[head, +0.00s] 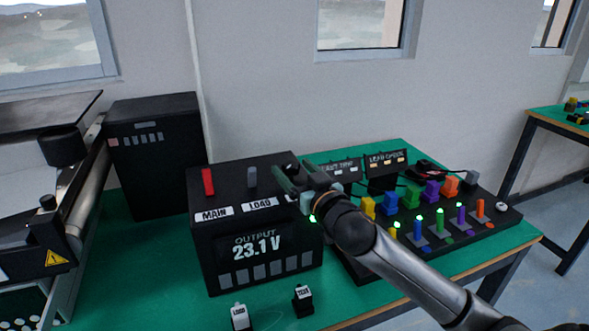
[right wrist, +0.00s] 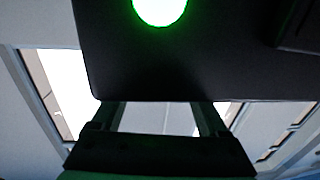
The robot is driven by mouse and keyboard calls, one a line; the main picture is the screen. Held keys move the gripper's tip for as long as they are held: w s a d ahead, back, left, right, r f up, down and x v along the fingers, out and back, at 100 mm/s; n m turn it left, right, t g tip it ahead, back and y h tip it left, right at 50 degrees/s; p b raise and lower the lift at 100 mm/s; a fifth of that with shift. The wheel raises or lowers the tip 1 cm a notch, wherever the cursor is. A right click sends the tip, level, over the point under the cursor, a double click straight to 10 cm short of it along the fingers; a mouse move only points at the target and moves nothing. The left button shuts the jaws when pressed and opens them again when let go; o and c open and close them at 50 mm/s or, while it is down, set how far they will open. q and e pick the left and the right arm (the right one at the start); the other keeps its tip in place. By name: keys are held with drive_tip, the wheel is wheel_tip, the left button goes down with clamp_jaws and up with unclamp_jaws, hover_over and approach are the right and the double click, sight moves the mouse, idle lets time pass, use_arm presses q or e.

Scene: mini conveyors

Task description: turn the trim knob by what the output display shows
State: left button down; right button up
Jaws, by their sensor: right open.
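The black power supply box (head: 200,245) stands on the green bench. Its output display (head: 258,246) reads 23.1 V. On its top are a red MAIN switch lever (head: 208,182) and a grey LOAD switch lever (head: 251,178). A small dark knob-like part (head: 290,166) shows at the top's back right, beside my right gripper (head: 300,178); I take it for the trim knob, but the gripper partly covers that corner. My right gripper is open over this corner. In the right wrist view its fingers (right wrist: 160,112) are apart, with no knob visible between them. My left gripper is out of view.
Right of the box, a black board (head: 470,232) holds several coloured blocks and pegs with green lights. A tall black cabinet (head: 158,160) and a conveyor (head: 85,190) are at left.

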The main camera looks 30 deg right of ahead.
drive_tip(key=shift+w, duration=0.1)
drive_tip(key=shift+c, duration=0.2)
clamp_jaws()
idle(0.5)
